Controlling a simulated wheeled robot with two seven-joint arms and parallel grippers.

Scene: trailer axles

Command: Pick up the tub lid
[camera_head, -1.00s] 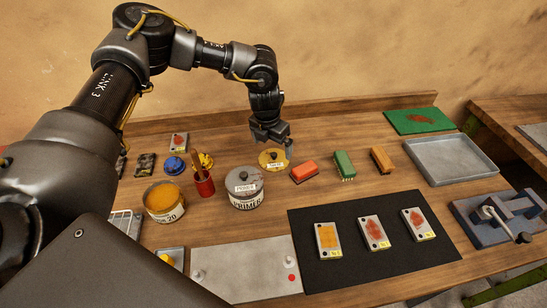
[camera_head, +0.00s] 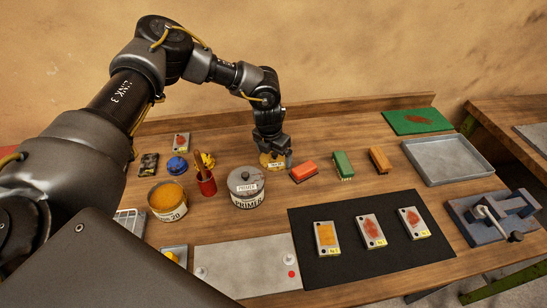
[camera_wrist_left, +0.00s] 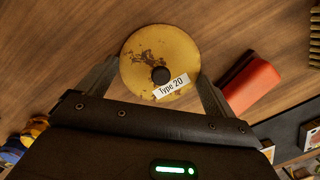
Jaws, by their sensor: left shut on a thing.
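The tub lid is a round, worn yellow disc with a dark knob and a "Type 20" label. In the head view the tub lid (camera_head: 272,162) lies at the back of the bench, partly hidden under my left gripper (camera_head: 273,152). In the left wrist view the lid (camera_wrist_left: 150,52) sits between the two fingers of my left gripper (camera_wrist_left: 158,80), which are shut on it at its sides. The open tub (camera_head: 167,200), marked 20 and filled with orange-yellow stuff, stands further left. My right gripper does not show.
A black mat (camera_head: 375,260) lies in front.

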